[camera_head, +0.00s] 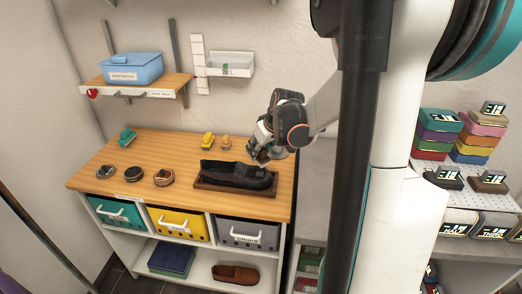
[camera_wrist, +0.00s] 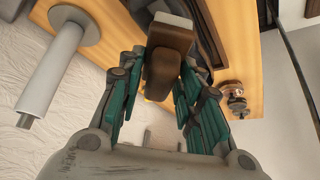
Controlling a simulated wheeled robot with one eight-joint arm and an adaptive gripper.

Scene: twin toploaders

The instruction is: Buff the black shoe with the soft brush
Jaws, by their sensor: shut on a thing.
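The black shoe (camera_head: 236,174) lies on a dark brown tray (camera_head: 208,184) on the wooden worktop. Part of a dark shape, seemingly the shoe, shows at the top of the wrist view (camera_wrist: 207,32). My gripper (camera_head: 259,151) is over the shoe's right rear part. In the wrist view its teal fingers (camera_wrist: 160,88) are shut on a brown-handled brush (camera_wrist: 168,55) with a pale end, which points toward the worktop. Whether the brush touches the shoe cannot be told.
Several round tins (camera_head: 134,174) stand at the worktop's left front. A teal brush (camera_head: 127,136) and yellow and orange brushes (camera_head: 208,141) are at the back. Labelled bins (camera_head: 178,222) sit below. A shelf with a blue box (camera_head: 131,69) hangs above. Right shelving holds colored boxes (camera_head: 437,135).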

